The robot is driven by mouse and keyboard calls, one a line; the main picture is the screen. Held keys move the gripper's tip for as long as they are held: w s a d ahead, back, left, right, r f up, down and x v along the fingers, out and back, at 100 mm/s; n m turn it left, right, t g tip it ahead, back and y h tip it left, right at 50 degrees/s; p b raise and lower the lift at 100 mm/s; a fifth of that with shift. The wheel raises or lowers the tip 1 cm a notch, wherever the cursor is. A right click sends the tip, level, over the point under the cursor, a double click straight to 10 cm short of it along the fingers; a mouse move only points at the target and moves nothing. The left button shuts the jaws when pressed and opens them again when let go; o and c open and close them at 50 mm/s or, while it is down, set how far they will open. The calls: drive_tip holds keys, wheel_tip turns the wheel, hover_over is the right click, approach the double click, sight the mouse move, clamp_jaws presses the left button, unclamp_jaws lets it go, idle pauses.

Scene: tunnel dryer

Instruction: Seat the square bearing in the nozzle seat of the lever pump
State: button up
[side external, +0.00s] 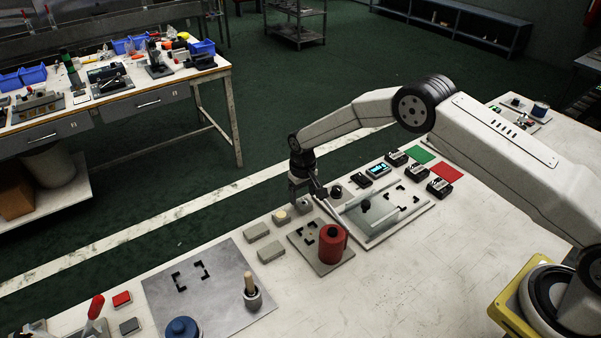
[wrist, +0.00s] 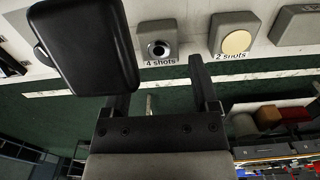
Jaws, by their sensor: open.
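My gripper (side external: 315,194) hangs low over the back edge of the white table, near the small buttons, and nothing clear shows between its fingers. In the wrist view my gripper (wrist: 155,82) has its fingers spread apart, and a rounded black block (wrist: 82,45) covers the left finger's tip; I cannot tell what this block is. I cannot pick out the square bearing for certain. The lever pump is also unclear. A small grey plate (side external: 301,241) with black corner marks and a red cylinder (side external: 332,243) stands in front of my gripper.
Buttons labelled "4 shots" (wrist: 158,42) and "2 shots" (wrist: 236,41) lie near my fingers. A framed tray with a clear panel (side external: 385,215) lies right of my gripper. A large grey plate (side external: 222,300) with a peg (side external: 250,288) lies front left. The front right tabletop is clear.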

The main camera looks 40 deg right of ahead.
sight(303, 202)
drive_tip(key=shift+f, duration=1.45)
clamp_jaws()
drive_tip(key=shift+r, duration=0.2)
wheel_tip(303, 202, up, 18)
drive_tip(key=shift+f, duration=0.15)
idle(0.4)
